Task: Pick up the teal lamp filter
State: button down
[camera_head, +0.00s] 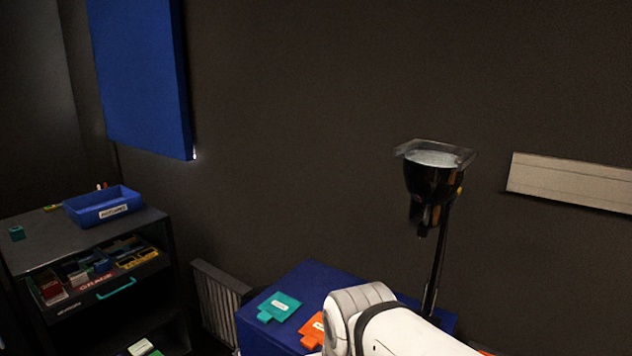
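The teal lamp filter (279,307) is a flat square with a small tab and a pale label. It lies on a dark blue surface (318,278) at the lower middle of the head view. An orange filter (313,328) of similar shape lies just right of it, partly hidden behind my white arm. My arm enters from the bottom right and covers part of the blue surface. My gripper does not show in this view.
A black lamp (430,185) with a clear plate on top stands behind my arm. At left, a dark cabinet (150,217) has an open drawer of small items and carries a blue tray (128,207). A grey radiator-like panel (215,300) stands between cabinet and blue surface.

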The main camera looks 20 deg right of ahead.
aim_at(279, 306)
jog(key=z, duration=2.25)
jog(key=k, duration=0.85)
jog(key=u, duration=1)
jog(key=i, duration=1)
